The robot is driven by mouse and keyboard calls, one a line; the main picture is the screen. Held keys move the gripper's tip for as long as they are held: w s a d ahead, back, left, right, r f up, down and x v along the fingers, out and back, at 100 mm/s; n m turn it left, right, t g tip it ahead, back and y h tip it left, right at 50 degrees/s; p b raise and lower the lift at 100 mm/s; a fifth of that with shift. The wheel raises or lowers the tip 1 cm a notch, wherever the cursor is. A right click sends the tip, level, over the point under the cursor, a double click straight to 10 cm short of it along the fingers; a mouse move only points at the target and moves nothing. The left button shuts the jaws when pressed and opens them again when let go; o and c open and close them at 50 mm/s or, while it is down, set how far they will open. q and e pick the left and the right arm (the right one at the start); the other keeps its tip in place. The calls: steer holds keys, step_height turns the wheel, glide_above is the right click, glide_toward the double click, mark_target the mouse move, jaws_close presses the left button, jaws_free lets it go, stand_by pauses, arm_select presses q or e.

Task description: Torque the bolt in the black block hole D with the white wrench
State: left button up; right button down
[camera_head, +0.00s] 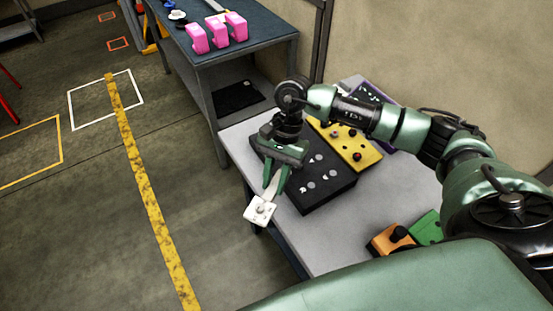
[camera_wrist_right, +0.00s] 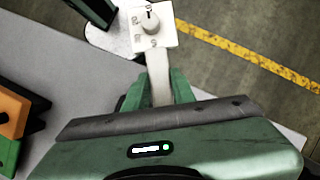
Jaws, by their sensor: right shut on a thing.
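My right gripper (camera_head: 275,178) is shut on the white wrench (camera_head: 260,210). In the right wrist view the wrench's pale shaft (camera_wrist_right: 158,82) runs up between my right gripper's green fingers (camera_wrist_right: 160,88). Its square white head with a grey dial (camera_wrist_right: 151,21) points away from the gripper. In the head view the wrench head hangs past the left edge of the table. The black block (camera_head: 318,195) lies on the table just right of the gripper, with several light round spots on top. The hole letters are too small to read. My left gripper is not in view.
A yellow block (camera_head: 345,140) lies behind the black block. Orange (camera_head: 390,240) and green (camera_head: 427,228) pieces sit at the front of the light table (camera_head: 330,250). A dark table (camera_head: 260,30) behind holds pink blocks (camera_head: 217,33). Open floor lies to the left.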

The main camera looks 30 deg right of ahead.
mark_target(277, 178)
steer(key=shift+w+d+r+m+p, duration=0.3)
steer(key=shift+w+m, duration=0.1)
steer(key=shift+m, duration=0.1)
steer(key=shift+w+f, duration=0.2)
steer(key=shift+f, duration=0.05)
steer(key=shift+f+m, duration=0.25)
steer(key=shift+m, duration=0.05)
steer(key=shift+s+f+b, duration=0.15)
steer(key=shift+f+b, duration=0.2)
steer(key=shift+f, duration=1.2)
steer(key=shift+f+b, duration=0.35)
steer(key=shift+f, duration=0.1)
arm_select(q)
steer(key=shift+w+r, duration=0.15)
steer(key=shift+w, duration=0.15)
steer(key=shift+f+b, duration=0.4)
